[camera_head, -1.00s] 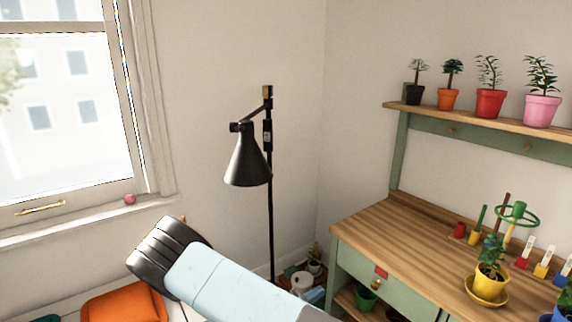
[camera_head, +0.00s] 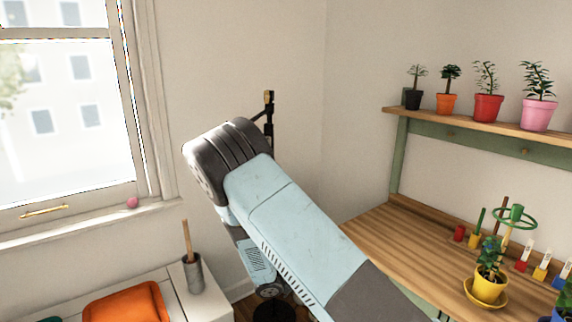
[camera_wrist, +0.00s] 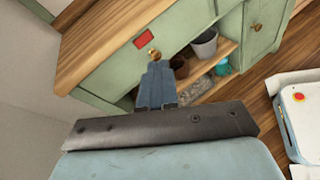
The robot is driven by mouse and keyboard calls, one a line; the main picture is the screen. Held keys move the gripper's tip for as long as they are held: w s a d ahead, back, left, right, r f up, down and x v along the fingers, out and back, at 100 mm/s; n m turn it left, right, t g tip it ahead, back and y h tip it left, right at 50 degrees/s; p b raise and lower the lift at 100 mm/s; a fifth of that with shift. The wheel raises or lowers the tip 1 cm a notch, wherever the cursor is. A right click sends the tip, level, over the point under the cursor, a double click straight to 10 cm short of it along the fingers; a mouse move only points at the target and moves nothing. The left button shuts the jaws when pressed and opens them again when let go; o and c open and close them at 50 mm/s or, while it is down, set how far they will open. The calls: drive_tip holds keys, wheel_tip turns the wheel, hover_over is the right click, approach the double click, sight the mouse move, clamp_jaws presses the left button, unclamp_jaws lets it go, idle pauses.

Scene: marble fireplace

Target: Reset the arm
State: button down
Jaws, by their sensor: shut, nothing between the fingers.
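My gripper shows only in the wrist view (camera_wrist: 155,84), where its blue-grey fingers are together and empty. Behind the fingertips in that view is the front of a green workbench (camera_wrist: 130,72) with a wooden top, a brass knob and a red label; I cannot tell how far the fingers are from it. In the head view my pale blue arm (camera_head: 290,230) with its dark joint rises across the middle. The arm hides most of the black floor lamp and part of the bench front. The gripper is not visible in the head view.
The bench top (camera_head: 400,245) stands at the right with a yellow potted plant (camera_head: 487,285) on it. A shelf (camera_head: 480,125) above holds several pots. A window (camera_head: 65,110) is at the left. An orange item (camera_head: 125,303) and a grey pot (camera_head: 193,272) sit on a white surface.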

drive_tip(key=s+d+r+m+g+y, duration=0.1)
drive_tip(key=s+d+r+m+y, duration=0.3)
drive_tip(key=r, duration=0.6)
drive_tip(key=s+d+r+m+y, duration=0.4)
drive_tip(key=s+r, duration=0.3)
drive_tip(key=r, duration=0.4)
drive_tip(key=s+d+r+m+g+y, duration=0.15)
drive_tip(key=s+r+m+y, duration=0.35)
drive_tip(key=r, duration=0.5)
drive_tip(key=s+r+m+t+y, duration=0.1)
drive_tip(key=s+r+m+t, duration=0.3)
drive_tip(key=s+r, duration=0.3)
drive_tip(key=shift+s+r+m, duration=0.2)
drive_tip(key=shift+s+m, duration=0.1)
drive_tip(key=shift+s, duration=0.85)
drive_tip(key=shift+d, duration=0.1)
